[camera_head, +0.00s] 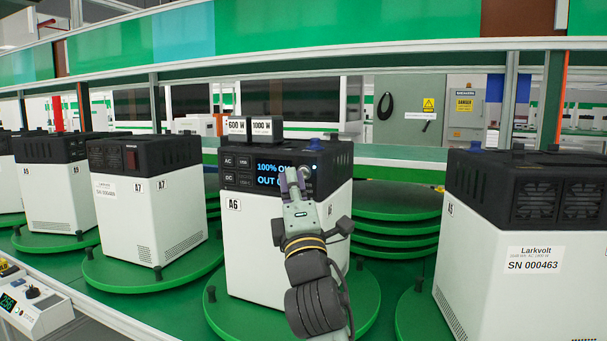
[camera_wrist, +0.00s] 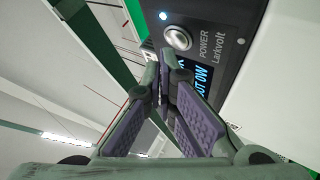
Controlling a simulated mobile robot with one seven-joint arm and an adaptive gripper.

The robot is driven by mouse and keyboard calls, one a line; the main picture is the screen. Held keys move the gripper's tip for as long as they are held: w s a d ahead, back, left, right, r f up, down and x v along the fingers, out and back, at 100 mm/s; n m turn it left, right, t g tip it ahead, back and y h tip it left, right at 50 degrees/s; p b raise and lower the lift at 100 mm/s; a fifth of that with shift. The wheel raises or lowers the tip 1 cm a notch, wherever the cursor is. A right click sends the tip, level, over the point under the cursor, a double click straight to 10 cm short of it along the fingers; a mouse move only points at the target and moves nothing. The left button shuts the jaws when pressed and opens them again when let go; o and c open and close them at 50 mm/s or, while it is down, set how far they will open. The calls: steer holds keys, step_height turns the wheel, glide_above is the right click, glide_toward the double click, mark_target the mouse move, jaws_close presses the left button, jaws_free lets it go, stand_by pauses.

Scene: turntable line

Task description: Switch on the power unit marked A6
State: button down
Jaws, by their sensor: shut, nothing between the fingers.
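The power unit marked A6 (camera_head: 248,250) stands upright on a green turntable (camera_head: 222,312) in the head view, white below with a black top section. Its blue display (camera_head: 269,168) is lit and reads "100%" and "OUT 0W", partly hidden by my gripper. In the wrist view a round silver button (camera_wrist: 178,38) is beside the word POWER, with a small lit light (camera_wrist: 163,15) next to it. My gripper (camera_head: 291,182) is shut and empty in front of the A6 panel. In the wrist view its fingertips (camera_wrist: 167,62) are close to the button; contact cannot be told.
Unit A7 (camera_head: 140,220) stands to the left and a unit with label SN 000463 (camera_head: 530,300) to the right, each on a turntable. Two small blocks marked 600 W (camera_head: 237,127) and 1000 W (camera_head: 265,128) are above A6. A shelf beam (camera_head: 400,58) crosses overhead.

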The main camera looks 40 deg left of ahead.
steer(key=shift+s, duration=0.15)
steer(key=shift+s+d, duration=0.2)
steer(key=shift+s, duration=0.6)
steer(key=shift+s+d, duration=0.25)
steer(key=shift+s, duration=0.55)
steer(key=shift+s+d, duration=0.2)
steer(key=shift+s, duration=0.6)
